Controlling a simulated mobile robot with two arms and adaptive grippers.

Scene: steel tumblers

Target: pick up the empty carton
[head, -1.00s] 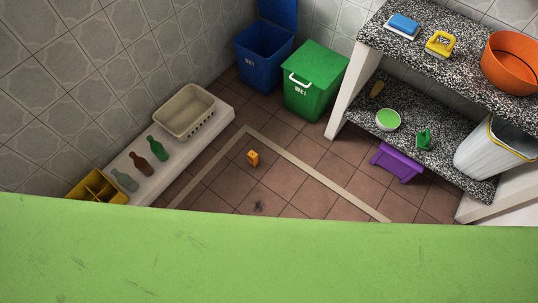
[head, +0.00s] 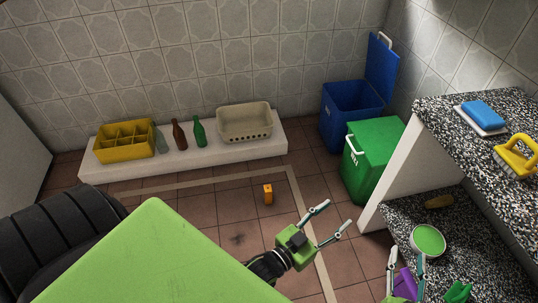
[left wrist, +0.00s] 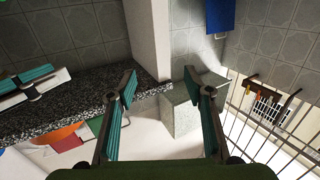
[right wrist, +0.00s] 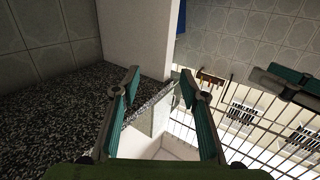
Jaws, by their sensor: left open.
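My right gripper (head: 406,258) is at the lower right of the head view, open, in front of the stone shelves. The right wrist view (right wrist: 160,80) shows its fingers apart and empty. The carton is in neither wrist view.
A low white ledge (head: 185,165) holds a yellow crate (head: 124,140), several bottles and a beige basket (head: 245,122). A blue bin (head: 350,112) and green bin (head: 372,158) stand behind. Speckled stone shelves (head: 460,215) are on the right. Floor around the carton is clear.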

